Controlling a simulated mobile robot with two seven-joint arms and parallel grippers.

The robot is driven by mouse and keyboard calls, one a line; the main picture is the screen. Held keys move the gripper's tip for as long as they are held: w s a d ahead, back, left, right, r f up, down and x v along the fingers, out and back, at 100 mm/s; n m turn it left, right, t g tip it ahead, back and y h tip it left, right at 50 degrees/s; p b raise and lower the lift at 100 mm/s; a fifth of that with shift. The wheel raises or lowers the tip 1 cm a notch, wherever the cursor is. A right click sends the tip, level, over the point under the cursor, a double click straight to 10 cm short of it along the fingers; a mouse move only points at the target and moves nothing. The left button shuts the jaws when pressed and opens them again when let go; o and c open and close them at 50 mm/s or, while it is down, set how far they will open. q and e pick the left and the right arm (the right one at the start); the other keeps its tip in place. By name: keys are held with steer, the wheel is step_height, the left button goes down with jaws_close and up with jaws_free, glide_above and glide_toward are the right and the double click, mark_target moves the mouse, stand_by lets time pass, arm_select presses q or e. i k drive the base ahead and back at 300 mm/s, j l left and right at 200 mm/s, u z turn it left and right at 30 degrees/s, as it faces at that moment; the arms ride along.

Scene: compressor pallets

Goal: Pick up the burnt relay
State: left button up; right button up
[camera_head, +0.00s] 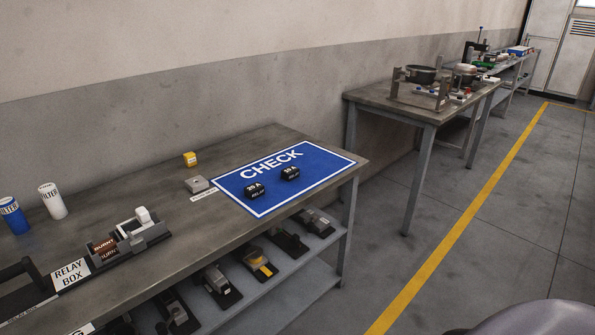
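The burnt relay (104,246) is a small brown block marked "BURNT". It sits in or on a dark base near the front edge of the grey table (150,195), just right of the "RELAY BOX" label (70,273). A white part (141,217) stands at the base's right end. Two small black relays, one on the left (254,191) and one on the right (290,173), rest on the blue "CHECK" mat (318,161). Neither of my grippers is in view.
A blue can (12,215) and a white can (52,201) stand at the left. A yellow block (190,159) and a grey block (197,184) sit behind the front edge. A lower shelf (265,290) holds several devices. Floor right of the table is clear.

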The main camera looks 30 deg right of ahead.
mark_target(107, 248)
steer(key=i+l+z, duration=0.55)
steer(key=l+z, duration=0.15)
steer(key=l+u, duration=0.1)
steer(key=u, duration=1.25)
